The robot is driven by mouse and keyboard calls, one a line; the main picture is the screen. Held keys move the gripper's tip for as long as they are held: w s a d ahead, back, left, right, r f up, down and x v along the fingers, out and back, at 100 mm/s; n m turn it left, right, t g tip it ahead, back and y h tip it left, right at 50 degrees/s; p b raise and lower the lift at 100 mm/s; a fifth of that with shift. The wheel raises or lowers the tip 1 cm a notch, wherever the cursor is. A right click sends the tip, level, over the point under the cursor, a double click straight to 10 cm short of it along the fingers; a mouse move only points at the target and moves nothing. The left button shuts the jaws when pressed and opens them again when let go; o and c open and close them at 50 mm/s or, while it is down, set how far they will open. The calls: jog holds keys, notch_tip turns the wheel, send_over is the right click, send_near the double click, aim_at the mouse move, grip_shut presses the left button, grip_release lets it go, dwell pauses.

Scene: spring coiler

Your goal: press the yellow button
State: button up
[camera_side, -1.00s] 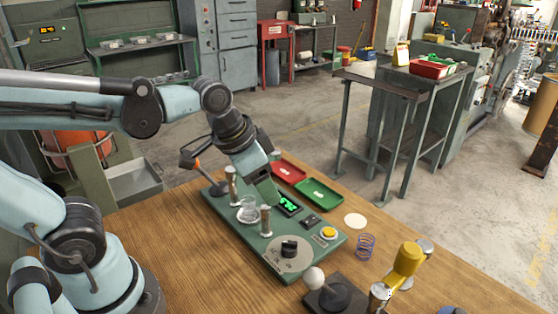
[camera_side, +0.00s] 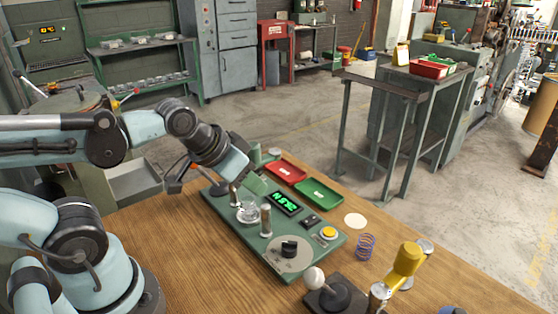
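The yellow button (camera_side: 329,232) sits on the right part of a green control panel (camera_side: 232,228) on the wooden table. It is uncovered and nothing touches it. My gripper (camera_side: 254,186) is above the panel's far left part, to the left of the button and well apart from it. Its fingers are seen from behind and partly blend with the panel, so I cannot tell whether they are open or shut.
The panel has upright posts (camera_side: 266,221), a lit green display (camera_side: 284,203) and a black knob (camera_side: 289,247). Red (camera_side: 287,172) and green (camera_side: 319,193) trays lie behind it. A purple spring (camera_side: 366,247) and a joystick with a white ball (camera_side: 314,277) stand to the right and front.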

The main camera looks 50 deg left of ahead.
grip_shut()
dwell(1.4)
